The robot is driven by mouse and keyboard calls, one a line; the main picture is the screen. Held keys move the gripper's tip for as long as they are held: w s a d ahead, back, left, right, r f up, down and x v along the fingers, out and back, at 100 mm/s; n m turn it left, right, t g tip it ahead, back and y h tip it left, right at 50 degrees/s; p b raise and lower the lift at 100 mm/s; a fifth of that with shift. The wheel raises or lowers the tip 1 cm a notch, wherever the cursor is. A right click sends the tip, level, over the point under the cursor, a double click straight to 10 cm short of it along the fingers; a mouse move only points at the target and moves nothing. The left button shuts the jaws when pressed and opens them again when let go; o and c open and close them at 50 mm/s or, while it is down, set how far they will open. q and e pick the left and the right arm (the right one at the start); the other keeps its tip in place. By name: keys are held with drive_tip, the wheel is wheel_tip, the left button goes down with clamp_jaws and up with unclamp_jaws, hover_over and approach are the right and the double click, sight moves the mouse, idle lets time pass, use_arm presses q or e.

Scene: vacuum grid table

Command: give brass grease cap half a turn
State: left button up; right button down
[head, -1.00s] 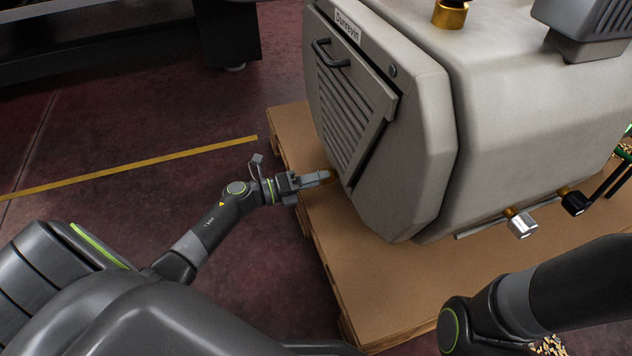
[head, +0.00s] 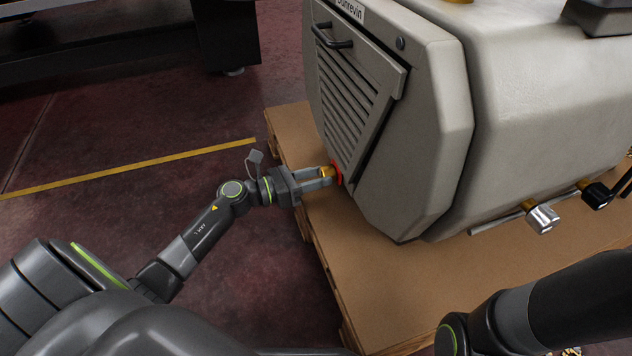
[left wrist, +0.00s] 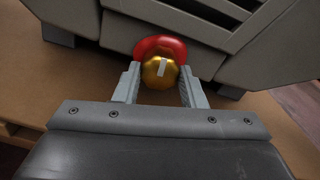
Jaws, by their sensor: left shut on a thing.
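The brass grease cap (left wrist: 160,72) is a gold knob with a pale mark on its face. It sits in front of a red ring (left wrist: 161,46) on the lower front of the grey machine (head: 420,130). In the head view the cap (head: 327,171) shows at the machine's left edge, under the louvred panel. My left gripper (head: 326,176) is shut on the cap, with one finger on each side, as the left wrist view (left wrist: 159,85) also shows. My right arm enters at the lower right, but its gripper is out of the frame.
The machine stands on a brown pallet (head: 350,270). A black handle (head: 333,37) juts from the panel above my left gripper. Metal and black fittings (head: 543,218) stick out at the machine's right side. Open floor with a yellow line (head: 130,168) lies left.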

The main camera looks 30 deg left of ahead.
use_arm(q)
drive_tip(key=shift+f+m, duration=0.15)
drive_tip(key=shift+m, duration=0.25)
drive_tip(key=shift+b, duration=0.3)
drive_tip(key=o, duration=1)
drive_tip(key=shift+s+a, duration=0.1)
drive_tip(key=shift+a, duration=0.05)
drive_tip(key=p+v, duration=0.6)
drive_tip(key=v, duration=1.1)
